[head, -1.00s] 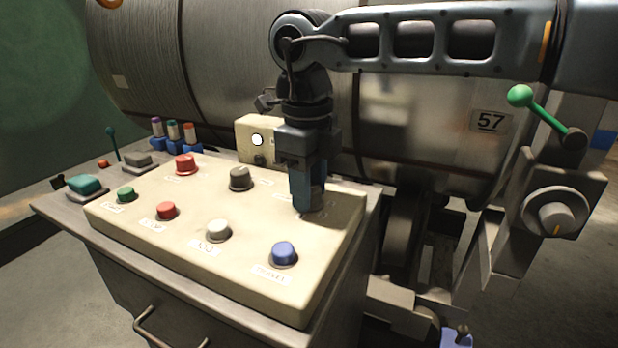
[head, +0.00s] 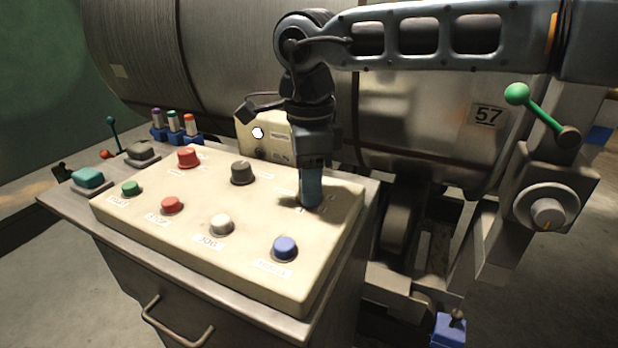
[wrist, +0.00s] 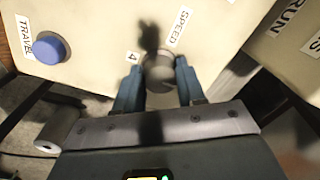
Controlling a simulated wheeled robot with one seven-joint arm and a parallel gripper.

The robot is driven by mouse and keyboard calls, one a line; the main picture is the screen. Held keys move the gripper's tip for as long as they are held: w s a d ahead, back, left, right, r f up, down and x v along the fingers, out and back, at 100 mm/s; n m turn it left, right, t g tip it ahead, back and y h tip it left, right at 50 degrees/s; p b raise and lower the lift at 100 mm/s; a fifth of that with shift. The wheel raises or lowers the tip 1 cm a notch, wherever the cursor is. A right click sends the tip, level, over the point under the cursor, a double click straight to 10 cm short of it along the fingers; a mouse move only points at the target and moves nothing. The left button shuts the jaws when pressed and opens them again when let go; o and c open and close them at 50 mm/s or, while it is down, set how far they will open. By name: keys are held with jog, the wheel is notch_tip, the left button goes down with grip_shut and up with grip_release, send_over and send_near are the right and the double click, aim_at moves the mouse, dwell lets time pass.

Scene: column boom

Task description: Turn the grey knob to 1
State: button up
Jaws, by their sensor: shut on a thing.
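My gripper (wrist: 158,82) points down at the right end of the cream control panel (head: 190,236). Its two blue fingers are shut on a round grey knob (wrist: 158,68), one finger on each side. The knob has a "SPEED" label and a "4" mark beside it in the wrist view. The other scale marks and the pointer are hidden or too dark to read. In the head view my gripper (head: 311,205) covers this knob.
The panel also holds a dark grey knob (head: 242,172), a red knob (head: 188,157), a blue button (head: 285,247), a white button (head: 221,224) and several others. A green-tipped lever (head: 517,94) stands at the right. A large drum (head: 215,60) is behind.

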jog(key=shift+r, duration=0.1)
dwell(0.3)
jog(key=o, duration=1.1)
jog(key=shift+c, duration=0.2)
jog(key=shift+r, duration=0.1)
notch_tip(320, 180, up, 8)
jog(key=shift+s+f, duration=0.1)
jog(key=shift+f, duration=0.15)
